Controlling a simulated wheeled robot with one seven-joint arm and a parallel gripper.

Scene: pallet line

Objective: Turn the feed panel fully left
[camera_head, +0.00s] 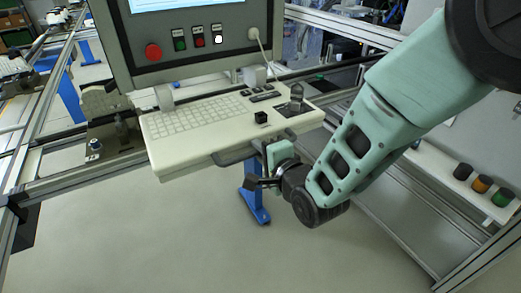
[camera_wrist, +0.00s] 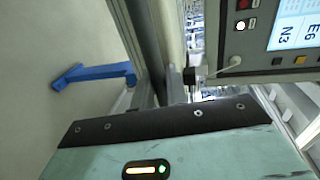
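The feed panel is a grey box (camera_head: 190,66) with a screen (camera_head: 175,3), a red button (camera_head: 153,52) and several smaller buttons. Below it is a cream keyboard shelf (camera_head: 222,126) with a dark handle (camera_head: 232,157) along its front edge. My gripper (camera_head: 268,166) is at the right part of this handle, close to the shelf's front edge. Its fingers are small and partly hidden, so I cannot tell whether they close around the bar. In the wrist view the panel (camera_wrist: 240,50) shows sideways at the upper right; the fingers and handle are not visible there.
Metal rails (camera_head: 70,183) run on the left side. A blue foot (camera_head: 254,206) stands on the floor below the shelf. On the right, a white ledge (camera_head: 470,190) carries black, orange and green round buttons. The floor in front of the panel is clear.

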